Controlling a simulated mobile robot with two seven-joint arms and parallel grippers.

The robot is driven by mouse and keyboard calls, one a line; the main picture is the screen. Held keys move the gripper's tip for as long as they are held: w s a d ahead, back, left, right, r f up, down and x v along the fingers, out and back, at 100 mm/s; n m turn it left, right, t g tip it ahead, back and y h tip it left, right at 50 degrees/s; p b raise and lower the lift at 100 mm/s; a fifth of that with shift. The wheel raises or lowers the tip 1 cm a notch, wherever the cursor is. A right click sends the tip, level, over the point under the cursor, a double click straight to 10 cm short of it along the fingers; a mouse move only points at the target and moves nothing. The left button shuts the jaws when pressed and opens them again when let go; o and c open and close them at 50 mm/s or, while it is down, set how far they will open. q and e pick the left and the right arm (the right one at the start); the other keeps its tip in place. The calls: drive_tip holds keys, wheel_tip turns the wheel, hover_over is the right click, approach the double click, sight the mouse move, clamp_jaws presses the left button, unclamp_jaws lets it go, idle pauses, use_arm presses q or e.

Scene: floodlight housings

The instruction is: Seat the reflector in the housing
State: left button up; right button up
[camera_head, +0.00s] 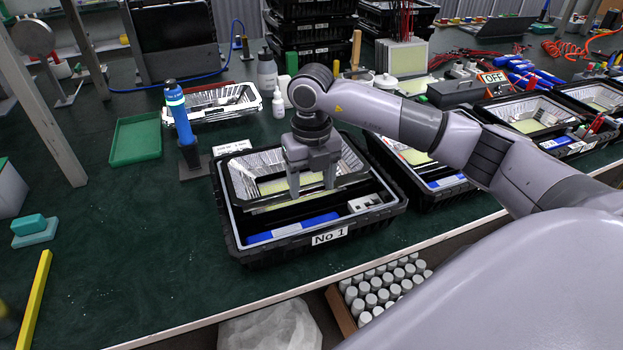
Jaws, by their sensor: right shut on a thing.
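The black housing labelled No 1 (228,234) stands on the green bench in front of me. A silver, faceted reflector (242,177) is at the back part of this housing, with a yellow panel showing through its opening. My right gripper (312,188) reaches down from above and is shut on the reflector, its fingers around the middle of the near side. I cannot tell whether the reflector rests fully in the housing or sits a little above it. The gripper and wrist hide part of its far side. My left gripper is not in view.
Inside the housing's front lie a blue bar (292,229) and a small grey-white block (364,203). More housings stand to the right. A blue bottle-like tool (181,115) stands at left, beside a foil tray (212,102) and a green tray (136,140). The front-left bench is mostly clear.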

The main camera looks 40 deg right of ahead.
sight(312, 188)
drive_tip(key=shift+f+b, duration=1)
drive_tip(key=shift+f, duration=0.55)
drive_tip(key=o, duration=1.2)
drive_tip(key=shift+r, duration=0.1)
wheel_tip(312, 188, up, 7)
drive_tip(key=shift+r, duration=0.1)
